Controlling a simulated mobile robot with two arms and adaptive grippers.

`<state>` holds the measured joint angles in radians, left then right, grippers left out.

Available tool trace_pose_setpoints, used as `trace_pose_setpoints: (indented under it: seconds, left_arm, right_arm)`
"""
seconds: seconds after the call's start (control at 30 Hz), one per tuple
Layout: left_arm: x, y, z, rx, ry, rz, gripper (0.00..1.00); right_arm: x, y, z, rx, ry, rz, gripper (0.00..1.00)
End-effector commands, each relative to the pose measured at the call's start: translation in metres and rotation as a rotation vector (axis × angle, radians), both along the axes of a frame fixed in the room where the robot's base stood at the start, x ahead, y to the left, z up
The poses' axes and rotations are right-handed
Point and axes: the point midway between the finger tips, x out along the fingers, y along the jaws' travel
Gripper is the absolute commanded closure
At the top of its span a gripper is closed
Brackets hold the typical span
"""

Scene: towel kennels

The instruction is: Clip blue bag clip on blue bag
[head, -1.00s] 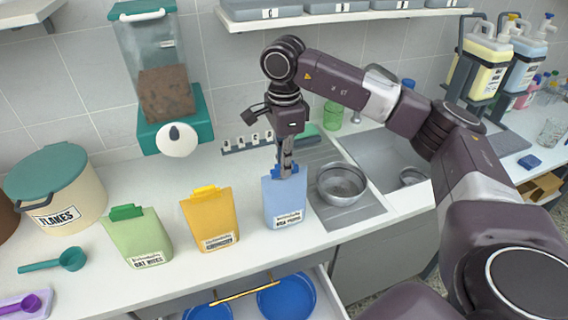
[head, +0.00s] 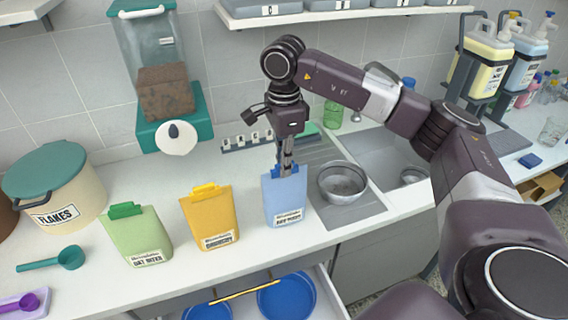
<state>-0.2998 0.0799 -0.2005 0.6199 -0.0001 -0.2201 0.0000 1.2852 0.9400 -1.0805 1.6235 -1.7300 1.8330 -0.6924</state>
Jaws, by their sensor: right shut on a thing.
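The blue bag (head: 286,200) stands upright on the counter, left of the metal bowl. The blue bag clip (head: 280,171) is at the bag's top edge, partly hidden by my fingers; I cannot tell whether it is fully seated. My right gripper (head: 287,168) points down from above and is shut on the blue clip. My left gripper is not in view.
A yellow bag (head: 208,220) and a green bag (head: 136,238), each with a clip on top, stand to the left. A metal bowl (head: 342,182) sits close on the right, beside the sink (head: 385,150). An open drawer (head: 323,300) with blue bowls is below the counter.

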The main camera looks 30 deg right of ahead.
Motion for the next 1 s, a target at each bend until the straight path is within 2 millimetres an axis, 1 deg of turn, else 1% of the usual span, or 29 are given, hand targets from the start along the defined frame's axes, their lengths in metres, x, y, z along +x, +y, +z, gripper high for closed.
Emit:
trace_pose_setpoints:
  seconds: [0.27,0.3,0.47,0.67,0.8,0.83,1.0]
  left_arm:
    - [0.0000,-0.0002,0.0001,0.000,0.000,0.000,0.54]
    - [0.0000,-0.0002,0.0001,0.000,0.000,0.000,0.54]
    - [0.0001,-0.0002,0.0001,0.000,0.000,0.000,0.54]
    - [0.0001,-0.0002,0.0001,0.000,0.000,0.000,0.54]
    - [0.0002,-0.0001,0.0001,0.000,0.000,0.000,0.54]
    - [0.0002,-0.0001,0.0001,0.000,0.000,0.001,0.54]
    - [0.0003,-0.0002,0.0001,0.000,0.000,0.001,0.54]
  right_arm:
    - [0.0000,0.0001,0.0001,0.000,0.000,0.000,1.00]
    - [0.0000,0.0001,0.0001,0.000,0.000,0.000,0.88]
    - [0.0000,0.0000,0.0001,0.000,0.000,0.000,0.71]
    - [0.0000,0.0000,0.0001,0.000,0.000,0.000,0.71]
    - [0.0000,0.0000,0.0001,0.000,0.000,0.000,0.56]
    - [0.0000,0.0000,0.0001,0.000,0.000,0.000,0.54]
    - [0.0000,0.0000,0.0001,0.000,0.000,0.000,0.54]
